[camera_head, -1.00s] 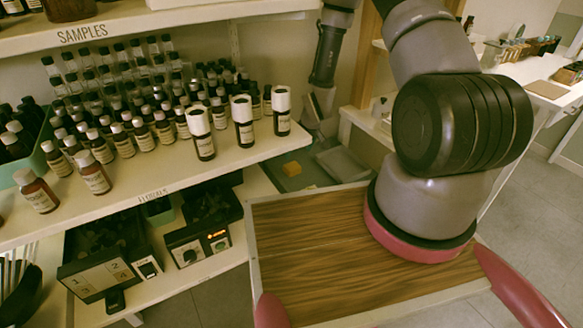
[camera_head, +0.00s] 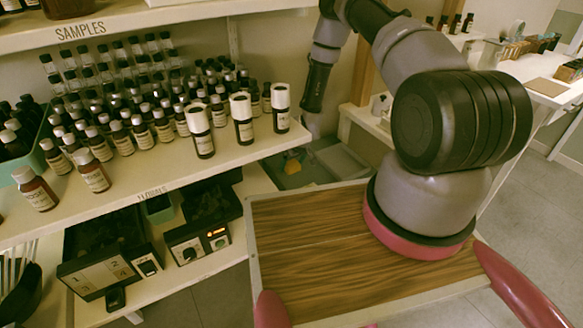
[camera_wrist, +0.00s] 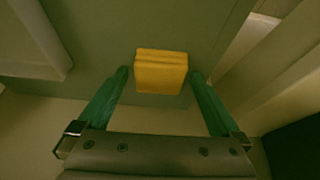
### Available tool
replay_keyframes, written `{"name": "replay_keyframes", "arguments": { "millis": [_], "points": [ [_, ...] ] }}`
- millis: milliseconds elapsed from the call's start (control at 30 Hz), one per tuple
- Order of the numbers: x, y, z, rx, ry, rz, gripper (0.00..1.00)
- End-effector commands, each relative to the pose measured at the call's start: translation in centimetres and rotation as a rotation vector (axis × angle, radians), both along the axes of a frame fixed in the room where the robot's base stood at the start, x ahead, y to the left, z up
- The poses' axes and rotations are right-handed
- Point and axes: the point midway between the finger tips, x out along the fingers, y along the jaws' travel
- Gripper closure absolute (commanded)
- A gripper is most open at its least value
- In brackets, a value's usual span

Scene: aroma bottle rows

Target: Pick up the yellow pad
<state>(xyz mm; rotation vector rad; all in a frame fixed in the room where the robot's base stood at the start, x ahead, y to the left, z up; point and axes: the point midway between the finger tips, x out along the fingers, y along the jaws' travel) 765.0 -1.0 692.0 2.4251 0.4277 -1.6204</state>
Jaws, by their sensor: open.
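The yellow pad (camera_wrist: 161,72) lies on a grey-green surface in the wrist view, near the top middle. In the head view the yellow pad (camera_head: 292,166) is small, on the lower surface behind the wooden board. My gripper (camera_wrist: 159,75) is open, with its two green fingers on either side of the pad and a gap on each side. I cannot tell its height above the surface. In the head view the fingertips are too small to make out.
A grey tray (camera_head: 343,162) lies to the right of the pad; its pale edge also shows in the wrist view (camera_wrist: 40,45). The shelf (camera_head: 150,185) with several bottles is on the left. A wooden board (camera_head: 320,245) is in front.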

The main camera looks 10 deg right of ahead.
Motion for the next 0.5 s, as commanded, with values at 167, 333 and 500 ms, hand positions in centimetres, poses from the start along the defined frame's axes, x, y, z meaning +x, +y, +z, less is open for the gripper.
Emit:
{"name": "replay_keyframes", "arguments": {
  "millis": [167, 333, 500],
  "points": [
    [-0.01, 0.01, 0.03, 0.000, 0.000, 0.000, 0.15],
    [-0.01, 0.01, 0.05, 0.000, 0.000, 0.000, 0.80],
    [0.00, 0.01, 0.05, 0.000, 0.000, -0.001, 0.81]
  ]
}}
